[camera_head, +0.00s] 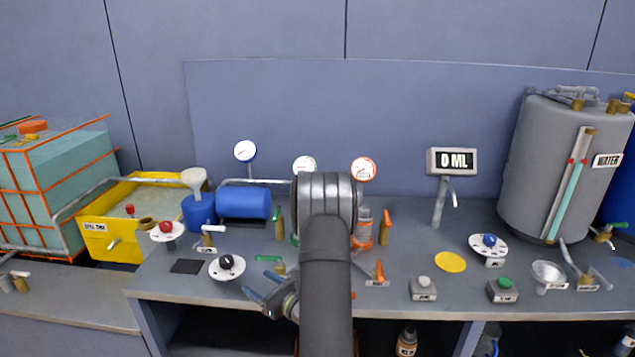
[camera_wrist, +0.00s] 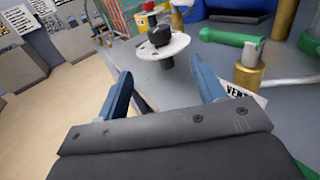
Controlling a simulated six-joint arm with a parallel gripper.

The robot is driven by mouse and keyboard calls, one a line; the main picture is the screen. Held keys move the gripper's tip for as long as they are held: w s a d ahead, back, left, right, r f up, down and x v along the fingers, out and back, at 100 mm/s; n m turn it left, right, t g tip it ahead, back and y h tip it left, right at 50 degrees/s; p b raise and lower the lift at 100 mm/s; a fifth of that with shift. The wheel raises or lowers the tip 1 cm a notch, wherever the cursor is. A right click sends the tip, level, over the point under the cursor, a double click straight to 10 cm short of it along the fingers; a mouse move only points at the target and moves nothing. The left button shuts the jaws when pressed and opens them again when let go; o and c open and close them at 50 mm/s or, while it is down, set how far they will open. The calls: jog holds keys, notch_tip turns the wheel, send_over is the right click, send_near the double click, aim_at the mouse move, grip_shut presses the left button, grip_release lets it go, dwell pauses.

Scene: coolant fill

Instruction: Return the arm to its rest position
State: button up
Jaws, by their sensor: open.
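My gripper (camera_head: 262,290) is open and empty at the front edge of the bench, left of my arm's dark forearm. Its two blue fingers stand apart in the wrist view (camera_wrist: 165,95), with nothing between them but bench and floor beyond. A white dial with a black knob (camera_head: 227,265) is just behind and left of the gripper; it also shows in the wrist view (camera_wrist: 160,45). A green-handled brass valve (camera_head: 273,262) stands close behind the gripper, and in the wrist view its handle (camera_wrist: 230,37) is beyond the right finger, by a label reading VENT. My forearm hides the middle of the bench.
The grey bench (camera_head: 450,290) holds several gauges, knobs, buttons and valves. A blue pump (camera_head: 245,202) is at the back left, a yellow tank (camera_head: 115,215) further left, and a grey water tank (camera_head: 550,165) at right. A bottle (camera_head: 407,342) is on the shelf below. The space above the bench front is free.

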aim_at(223, 259)
jog(key=x, duration=1.7)
jog(key=shift+r, duration=0.1)
